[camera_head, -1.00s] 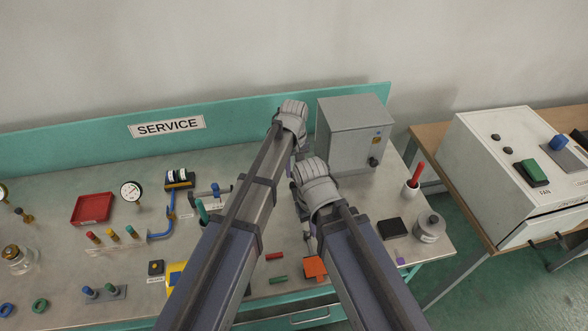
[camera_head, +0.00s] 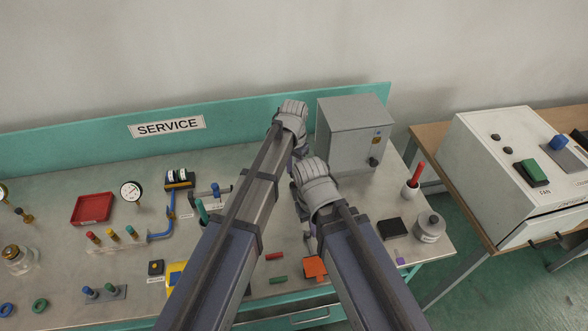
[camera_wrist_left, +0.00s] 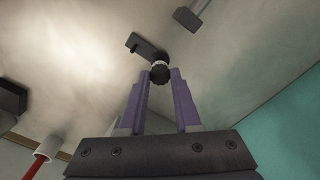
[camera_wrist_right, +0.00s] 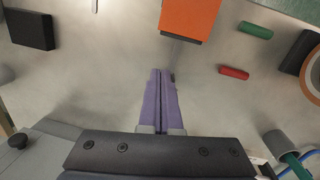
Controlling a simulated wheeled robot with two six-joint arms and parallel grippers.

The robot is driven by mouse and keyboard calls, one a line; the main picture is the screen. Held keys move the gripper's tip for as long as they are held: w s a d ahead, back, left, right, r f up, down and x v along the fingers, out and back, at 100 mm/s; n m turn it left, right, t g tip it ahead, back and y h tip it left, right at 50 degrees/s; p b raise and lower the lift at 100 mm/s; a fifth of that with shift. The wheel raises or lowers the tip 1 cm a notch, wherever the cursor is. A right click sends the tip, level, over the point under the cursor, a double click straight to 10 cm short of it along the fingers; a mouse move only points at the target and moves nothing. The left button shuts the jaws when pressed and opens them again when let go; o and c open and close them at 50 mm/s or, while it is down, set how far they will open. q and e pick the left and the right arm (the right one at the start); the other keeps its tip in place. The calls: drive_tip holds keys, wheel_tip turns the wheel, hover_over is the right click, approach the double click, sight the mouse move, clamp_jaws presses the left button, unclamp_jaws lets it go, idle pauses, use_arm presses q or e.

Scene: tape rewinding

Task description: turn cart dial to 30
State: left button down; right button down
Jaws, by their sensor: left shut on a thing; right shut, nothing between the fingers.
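In the left wrist view my left gripper (camera_wrist_left: 163,74) is shut on a round black knob (camera_wrist_left: 159,72) with a pale band behind it. A dark flat lever-like piece (camera_wrist_left: 146,45) lies just beyond the knob. No dial numbers can be read, so I cannot tell its setting. In the head view the knob is hidden behind my arms. My right gripper (camera_wrist_right: 160,76) is shut and empty, low over the bench by an orange block (camera_wrist_right: 190,18).
A grey cabinet (camera_head: 352,135) with a black knob stands right of my wrists. A red pen (camera_head: 417,174) stands in a cup near the bench's right edge. Green (camera_wrist_right: 255,30) and red (camera_wrist_right: 234,72) cylinders lie near my right gripper. Several fittings fill the bench's left side.

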use_arm(q)
drive_tip(key=m, duration=0.4)
drive_tip(key=shift+m, duration=0.3)
drive_tip(key=m, duration=0.4)
drive_tip(key=shift+m, duration=0.3)
drive_tip(key=m, duration=0.4)
drive_tip(key=shift+m, duration=2.4)
drive_tip(key=c, duration=0.6)
unclamp_jaws()
